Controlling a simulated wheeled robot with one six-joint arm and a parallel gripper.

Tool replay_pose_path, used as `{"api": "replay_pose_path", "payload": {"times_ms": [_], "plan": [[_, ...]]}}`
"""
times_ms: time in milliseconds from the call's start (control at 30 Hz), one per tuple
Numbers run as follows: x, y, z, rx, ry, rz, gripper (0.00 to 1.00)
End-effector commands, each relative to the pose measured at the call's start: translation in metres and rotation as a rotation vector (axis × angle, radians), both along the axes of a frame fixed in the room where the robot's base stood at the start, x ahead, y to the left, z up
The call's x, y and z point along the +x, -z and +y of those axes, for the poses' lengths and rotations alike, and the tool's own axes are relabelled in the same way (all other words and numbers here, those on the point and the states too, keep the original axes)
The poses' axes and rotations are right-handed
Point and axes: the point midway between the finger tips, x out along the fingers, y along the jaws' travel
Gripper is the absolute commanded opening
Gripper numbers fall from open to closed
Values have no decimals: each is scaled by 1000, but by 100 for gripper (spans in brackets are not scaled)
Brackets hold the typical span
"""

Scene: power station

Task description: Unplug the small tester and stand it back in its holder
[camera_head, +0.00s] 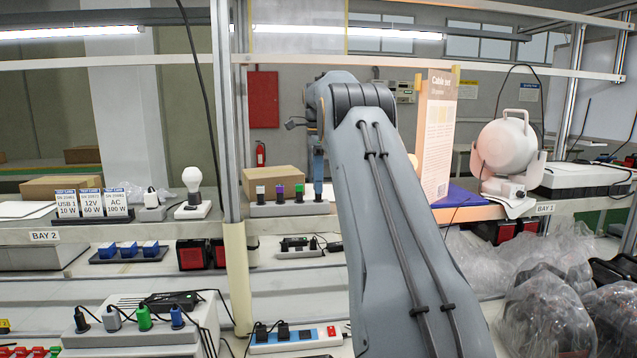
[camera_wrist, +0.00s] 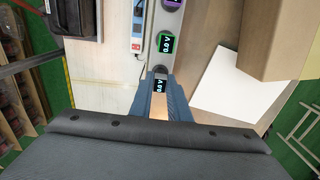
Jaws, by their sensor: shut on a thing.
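My gripper (camera_head: 318,190) points down at the right end of the tester holder (camera_head: 290,209) on the shelf. In the wrist view my blue fingers (camera_wrist: 160,98) are shut on a small dark tester (camera_wrist: 160,82) whose screen reads about 0.0 V. This tester is in line with the holder's row, at its near end in the wrist view. I cannot tell whether it is fully seated. A green-edged tester (camera_wrist: 166,43) and a purple one (camera_wrist: 171,4) stand in the holder beside it. In the head view a black tester (camera_head: 260,192) stands at the holder's left end.
A cardboard box (camera_head: 273,179) stands behind the holder. A power strip (camera_wrist: 138,28) lies on the level below. A post (camera_head: 237,270) rises left of the holder, and a tall panel (camera_head: 438,135) stands to the right. A white sheet (camera_wrist: 228,84) lies on the shelf.

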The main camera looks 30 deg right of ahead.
Motion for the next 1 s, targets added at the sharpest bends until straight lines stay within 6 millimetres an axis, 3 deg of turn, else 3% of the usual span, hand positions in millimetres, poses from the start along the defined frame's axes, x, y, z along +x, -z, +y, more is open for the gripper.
{"api": "replay_pose_path", "payload": {"times_ms": [400,433,533,567,867,1000], "plan": [[0,1,0,0,0,0,0],[0,1,0,0,0,-1,19],[0,1,0,0,0,-1,36],[0,1,0,0,0,0,38],[0,0,0,0,0,0,38],[1,-9,-1,-1,0,-3,38]]}}
